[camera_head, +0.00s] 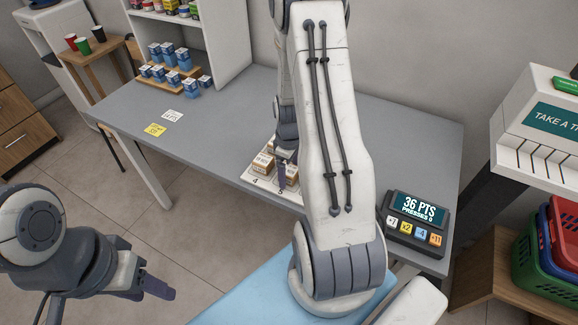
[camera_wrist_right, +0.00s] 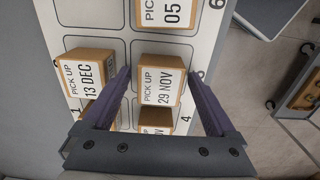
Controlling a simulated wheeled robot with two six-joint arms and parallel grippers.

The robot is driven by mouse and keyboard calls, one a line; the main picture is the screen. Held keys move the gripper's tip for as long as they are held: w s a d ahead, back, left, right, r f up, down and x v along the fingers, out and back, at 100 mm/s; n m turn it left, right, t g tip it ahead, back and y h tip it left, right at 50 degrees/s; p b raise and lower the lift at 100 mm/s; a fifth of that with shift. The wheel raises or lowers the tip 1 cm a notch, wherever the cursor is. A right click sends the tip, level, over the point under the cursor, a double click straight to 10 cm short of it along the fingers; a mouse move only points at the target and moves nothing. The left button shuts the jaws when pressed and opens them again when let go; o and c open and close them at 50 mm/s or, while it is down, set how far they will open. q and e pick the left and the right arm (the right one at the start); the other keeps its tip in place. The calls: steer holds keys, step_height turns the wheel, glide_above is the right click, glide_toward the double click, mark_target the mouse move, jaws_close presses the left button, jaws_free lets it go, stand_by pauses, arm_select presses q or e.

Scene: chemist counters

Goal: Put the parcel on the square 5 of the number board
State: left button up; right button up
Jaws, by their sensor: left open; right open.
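In the right wrist view a box parcel labelled 29 NOV (camera_wrist_right: 160,82) stands on the white number board (camera_wrist_right: 113,13), beside a partly hidden numeral that looks like 5. My right gripper (camera_wrist_right: 159,85) is open, its purple fingers on either side of this parcel with gaps showing. Other parcels are 13 DEC (camera_wrist_right: 93,78), one ending 05 (camera_wrist_right: 166,12), and a partly hidden one (camera_wrist_right: 156,121) nearer the palm. In the head view my right arm hides much of the board (camera_head: 258,183); the right gripper (camera_head: 286,176) is over it. My left gripper (camera_head: 152,287) is open and empty, off the table.
A points device (camera_head: 418,220) reading 36 PTS stands at the right of the grey counter (camera_head: 225,125). Small blue-and-white boxes (camera_head: 168,75) stand at back left, near yellow and white cards (camera_head: 156,130).

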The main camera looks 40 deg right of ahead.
mark_target(289, 170)
step_height(289, 170, up, 12)
steer(key=s+a+r+n, duration=0.1)
steer(key=a+r, duration=0.2)
steer(key=a, duration=0.6)
steer(key=a+r, duration=0.2)
steer(key=a, duration=0.6)
steer(key=s+a+r+n+y, duration=0.1)
steer(key=s+a+r, duration=0.2)
steer(key=s+a, duration=1.1)
steer(key=shift+s+n, duration=0.4)
steer(key=shift+s, duration=0.3)
